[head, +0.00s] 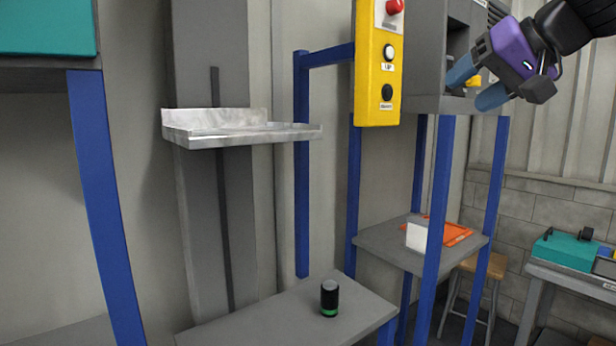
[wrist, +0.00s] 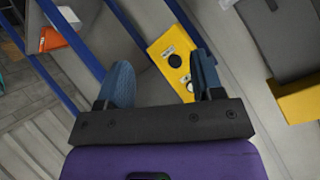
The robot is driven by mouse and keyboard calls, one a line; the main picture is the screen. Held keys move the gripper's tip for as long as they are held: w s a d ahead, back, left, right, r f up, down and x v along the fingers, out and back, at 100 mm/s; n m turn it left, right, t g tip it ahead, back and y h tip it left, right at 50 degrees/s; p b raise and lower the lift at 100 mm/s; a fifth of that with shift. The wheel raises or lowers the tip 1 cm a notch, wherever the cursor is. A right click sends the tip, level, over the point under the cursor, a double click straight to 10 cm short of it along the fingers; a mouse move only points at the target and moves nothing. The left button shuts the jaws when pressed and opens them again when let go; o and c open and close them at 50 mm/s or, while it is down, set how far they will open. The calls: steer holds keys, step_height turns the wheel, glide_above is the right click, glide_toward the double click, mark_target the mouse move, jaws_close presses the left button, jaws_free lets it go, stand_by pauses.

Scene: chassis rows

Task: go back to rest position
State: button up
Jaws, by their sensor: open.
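My gripper (head: 474,86) is at the upper right of the head view, purple with blue fingers. It is open, with nothing between its fingers. It is in front of a grey box (head: 426,60) on blue posts. In the wrist view the two blue fingers (wrist: 160,88) stand apart. Beyond them shows the yellow control panel (wrist: 167,52). In the head view the panel (head: 366,62) has a red button on top, a white button and a black button below.
A black and green can (head: 329,298) stands on a low grey table (head: 280,318). A metal shelf (head: 240,133) is mounted on a grey column. Blue posts (head: 436,220) stand around a side table (head: 385,242) with an orange item and a white card. A teal case (head: 570,250) sits far right.

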steer(key=s+d+f+g+h, duration=0.2)
steer(key=s+f+h, duration=0.1)
steer(key=s+f, duration=0.6)
steer(key=s+d+f+g+h, duration=0.2)
steer(key=s+f, duration=0.7)
steer(key=f, duration=0.5)
steer(key=shift+s+d+h, duration=0.3)
steer(key=shift+d+h, duration=0.15)
steer(key=shift+h, duration=0.15)
